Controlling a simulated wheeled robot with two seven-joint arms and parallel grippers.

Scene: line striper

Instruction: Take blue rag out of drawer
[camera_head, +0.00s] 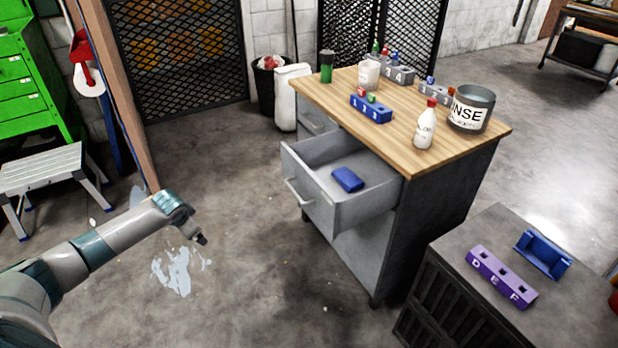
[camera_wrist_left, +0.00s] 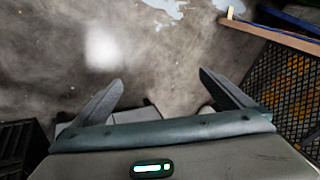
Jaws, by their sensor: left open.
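The blue rag (camera_head: 347,179) lies folded on the floor of the open grey drawer (camera_head: 322,205) of the wood-topped cabinet. My left gripper (camera_head: 203,240) is in the head view, over the concrete floor to the left of the drawer and well apart from it. In the left wrist view, my left gripper's two fingers (camera_wrist_left: 163,95) are spread with nothing between them. The rag does not show in the left wrist view. My right gripper is not in view.
The cabinet's wooden top (camera_head: 400,108) carries a blue numbered block (camera_head: 371,108), a white bottle (camera_head: 425,126) and a grey rinse bucket (camera_head: 472,108). A dark crate (camera_head: 470,290) at lower right holds a purple block (camera_head: 502,277) and a blue tray (camera_head: 543,254). A step stool (camera_head: 45,167) stands left.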

